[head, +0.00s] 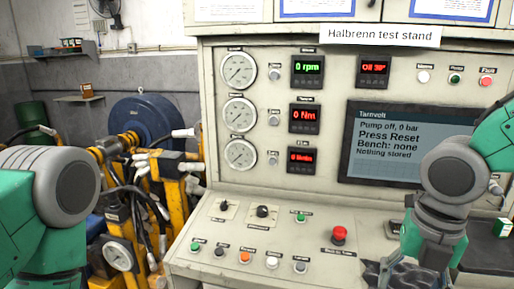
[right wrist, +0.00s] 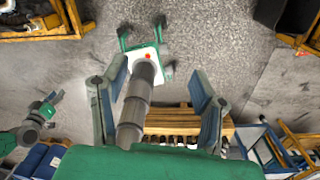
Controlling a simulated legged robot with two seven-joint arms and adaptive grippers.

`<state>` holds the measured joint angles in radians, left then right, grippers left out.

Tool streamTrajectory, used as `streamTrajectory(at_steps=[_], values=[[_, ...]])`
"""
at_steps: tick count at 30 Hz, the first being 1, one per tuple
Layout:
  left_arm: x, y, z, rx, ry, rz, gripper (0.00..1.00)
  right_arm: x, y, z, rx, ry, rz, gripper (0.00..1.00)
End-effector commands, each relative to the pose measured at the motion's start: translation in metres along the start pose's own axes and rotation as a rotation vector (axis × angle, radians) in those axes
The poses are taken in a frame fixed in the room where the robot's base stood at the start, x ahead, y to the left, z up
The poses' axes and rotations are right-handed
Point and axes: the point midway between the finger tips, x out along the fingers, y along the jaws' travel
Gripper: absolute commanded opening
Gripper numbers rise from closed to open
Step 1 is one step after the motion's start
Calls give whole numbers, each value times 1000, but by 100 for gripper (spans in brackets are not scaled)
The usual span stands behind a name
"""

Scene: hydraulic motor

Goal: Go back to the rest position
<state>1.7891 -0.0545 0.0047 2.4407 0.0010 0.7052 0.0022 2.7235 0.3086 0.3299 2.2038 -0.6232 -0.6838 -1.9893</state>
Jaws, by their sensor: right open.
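My right gripper (right wrist: 158,72) shows in the right wrist view with its two blue-grey fingers spread wide apart. It is open, with the floor visible beyond it. I see nothing gripped between the fingers. In the head view my right arm comes in from the right, in front of the screen's right side and the console. My left arm shows at the left edge of the head view, and its gripper is out of the picture. The test stand (head: 310,205) fills the middle and right. Its screen (head: 385,150) reads "Pump off, 0 bar", "Press Reset", "Bench: none" and "Nothing stored".
A red mushroom button (head: 339,233) and several small knobs and buttons sit on the sloping console. Yellow-framed equipment with hoses (head: 172,190) and a blue round machine (head: 145,118) stand left of it. A wooden slatted pallet or bench (right wrist: 188,122) shows in the right wrist view.

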Motion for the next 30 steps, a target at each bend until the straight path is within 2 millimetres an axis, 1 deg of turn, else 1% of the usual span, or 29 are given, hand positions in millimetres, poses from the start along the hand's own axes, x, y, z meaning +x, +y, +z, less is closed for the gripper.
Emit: streamTrajectory(at_steps=[1, 10, 14, 17, 20, 23, 24, 26, 27, 29, 30], values=[[1, 0, 0, 0, -1, 0, 32, 3, 0, -1, 8, 3, 0, 54], [19, 0, 1, 0, 1, 0, 32, 66, 4, -14, 269, 73, 28, 54], [29, 0, 1, 0, 1, 0, 32, 102, 4, -26, 442, 110, 39, 54], [40, 0, 2, 0, 1, 0, 32, 138, 2, -36, 614, 142, 42, 54], [53, 0, 3, 0, 0, 0, 32, 181, -1, -48, 830, 175, 36, 54], [71, 0, 4, 0, 0, 0, 32, 240, -11, -65, 1127, 204, 15, 54], [81, 1, 4, 0, 0, 0, 32, 268, -18, -74, 1276, 209, 1, 54], [95, 1, 5, 0, 0, 0, 32, 310, -31, -88, 1519, 203, -18, 54], [105, 1, 6, 0, 0, 0, 32, 336, -42, -96, 1680, 189, -28, 54], [117, 1, 6, 0, -1, 0, 32, 370, -59, -108, 1905, 157, -36, 54], [124, 1, 7, 0, -1, 0, 32, 389, -71, -116, 2041, 130, -37, 54]])
